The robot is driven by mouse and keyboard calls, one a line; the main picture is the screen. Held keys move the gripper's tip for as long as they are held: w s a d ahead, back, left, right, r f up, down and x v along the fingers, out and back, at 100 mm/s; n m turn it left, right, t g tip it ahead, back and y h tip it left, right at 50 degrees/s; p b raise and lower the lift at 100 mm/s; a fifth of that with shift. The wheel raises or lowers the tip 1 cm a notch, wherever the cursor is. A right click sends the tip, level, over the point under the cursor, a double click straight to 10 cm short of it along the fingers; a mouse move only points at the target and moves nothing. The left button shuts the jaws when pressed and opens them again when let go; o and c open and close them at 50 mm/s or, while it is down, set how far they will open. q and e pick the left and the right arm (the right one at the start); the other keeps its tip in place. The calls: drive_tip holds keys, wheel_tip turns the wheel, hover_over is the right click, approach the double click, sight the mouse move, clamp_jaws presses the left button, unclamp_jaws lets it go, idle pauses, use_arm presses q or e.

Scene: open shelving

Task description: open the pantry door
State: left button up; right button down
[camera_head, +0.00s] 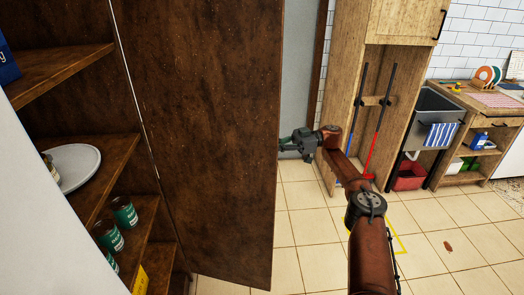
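The dark brown wooden pantry door (215,120) stands open in the head view, swung out to the right of the pantry shelves. Its free edge is near the middle of the picture. My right gripper (287,143) is at that free edge, partly hidden by the door. I cannot tell whether it touches the door or whether its fingers are open or shut. No handle shows on the visible face of the door. The pantry's wooden shelves (60,68) are exposed at the left. My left gripper is not in view.
The shelves hold a white plate (75,165), green cans (108,235) and a yellow box (140,281). A white panel (35,225) covers the lower left. Behind are a tall wooden cabinet (402,20) and a sink (437,103).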

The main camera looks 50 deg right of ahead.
drive_tip(key=shift+f, duration=0.1)
drive_tip(key=c, duration=2.1)
unclamp_jaws()
drive_tip(key=shift+w, duration=0.1)
